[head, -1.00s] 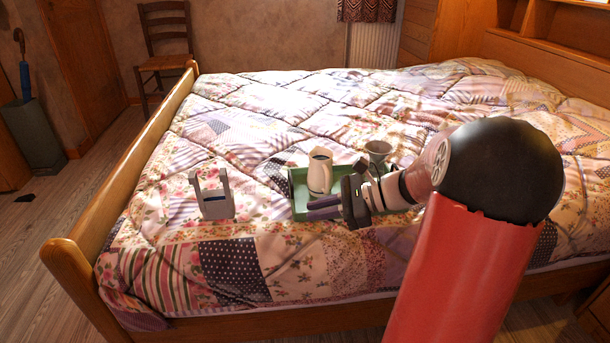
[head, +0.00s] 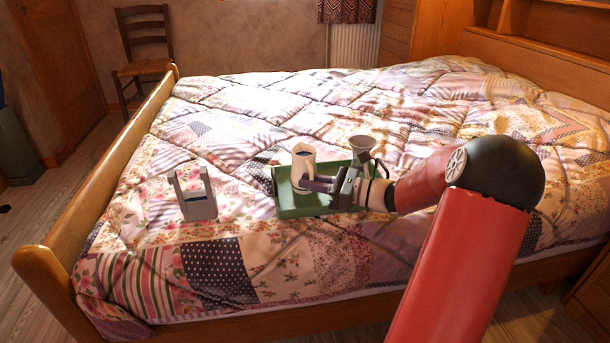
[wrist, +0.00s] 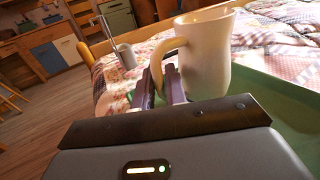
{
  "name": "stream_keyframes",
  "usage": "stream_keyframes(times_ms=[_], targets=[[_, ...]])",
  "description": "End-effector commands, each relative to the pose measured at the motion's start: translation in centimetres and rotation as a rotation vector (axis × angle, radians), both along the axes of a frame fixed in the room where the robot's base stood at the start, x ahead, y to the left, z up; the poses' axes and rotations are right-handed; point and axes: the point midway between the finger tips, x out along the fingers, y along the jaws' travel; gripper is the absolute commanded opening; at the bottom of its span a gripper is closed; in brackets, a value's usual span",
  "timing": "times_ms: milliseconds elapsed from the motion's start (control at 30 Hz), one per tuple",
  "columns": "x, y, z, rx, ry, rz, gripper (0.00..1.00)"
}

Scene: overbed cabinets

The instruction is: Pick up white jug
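The white jug (head: 304,160) stands upright on the green tray (head: 290,208) on the bed. In the wrist view the jug (wrist: 208,60) is close ahead, right of centre, with its handle on its left side. My gripper (head: 308,184) is low over the tray at the jug's near side. In the wrist view the two fingers of my gripper (wrist: 160,86) are apart, with a gap between them, and point at the handle's lower part. I cannot tell whether they touch the jug. The fingers hide part of the jug's base in the head view.
A grey funnel-shaped vessel (head: 362,146) stands at the tray's back right, close to my wrist. A grey holder with two uprights (head: 196,198) stands on the quilt left of the tray. The wooden bed footboard (head: 100,185) runs along the left. The quilt behind the tray is clear.

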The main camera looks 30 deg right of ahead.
Motion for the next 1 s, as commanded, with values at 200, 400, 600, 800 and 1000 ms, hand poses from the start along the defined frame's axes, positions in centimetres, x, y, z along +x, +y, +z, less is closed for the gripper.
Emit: stream_keyframes(times_ms=[200, 400, 600, 800, 1000], targets=[[0.1, 0.1, 0.0, -0.001, 0.001, -0.001, 0.14], [0.1, 0.1, 0.0, -0.001, 0.001, 0.0, 0.0], [0.1, 0.1, 0.1, -0.001, -0.002, 0.0, 0.0], [0.1, 0.1, 0.1, -0.001, -0.001, 0.0, 0.0], [0.1, 0.1, 1.0, -0.002, -0.002, 0.0, 0.0]])
